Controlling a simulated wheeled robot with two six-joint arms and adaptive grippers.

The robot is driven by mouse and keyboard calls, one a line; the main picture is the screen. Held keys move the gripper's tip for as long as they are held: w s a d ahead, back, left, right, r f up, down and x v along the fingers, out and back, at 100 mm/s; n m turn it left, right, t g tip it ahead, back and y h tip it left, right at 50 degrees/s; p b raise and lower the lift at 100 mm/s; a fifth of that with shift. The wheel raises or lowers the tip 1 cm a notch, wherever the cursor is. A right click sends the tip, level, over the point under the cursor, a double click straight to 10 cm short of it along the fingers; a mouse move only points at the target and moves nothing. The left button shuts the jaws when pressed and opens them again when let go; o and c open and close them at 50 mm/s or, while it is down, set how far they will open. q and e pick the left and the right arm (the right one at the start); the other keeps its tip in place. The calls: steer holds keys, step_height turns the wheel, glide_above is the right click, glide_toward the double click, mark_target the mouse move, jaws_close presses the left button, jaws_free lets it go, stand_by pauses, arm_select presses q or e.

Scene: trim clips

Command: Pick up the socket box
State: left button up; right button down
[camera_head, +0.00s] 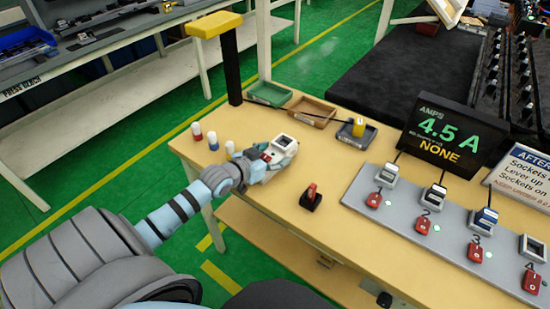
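The socket box (285,141), a small white block with a dark square opening on top, is at the back left of the yellow-tan table. My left gripper (276,153) is right at it, with its fingers around or against the box's near side. The gripper and box overlap, so I cannot tell whether the fingers are closed on it or whether it is clear of the table. My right gripper is not in view.
A red-handled lever on a black base (311,198) stands right of the gripper. Several small bottles (213,140) stand at the left edge. Shallow trays (312,111) lie behind. A grey socket panel (437,226) and amps display (442,136) fill the right side.

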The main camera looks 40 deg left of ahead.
arm_select(q)
steer(key=shift+s+r, duration=0.15)
steer(key=shift+s, duration=0.1)
steer(key=c, duration=1)
steer(key=shift+w, duration=0.2)
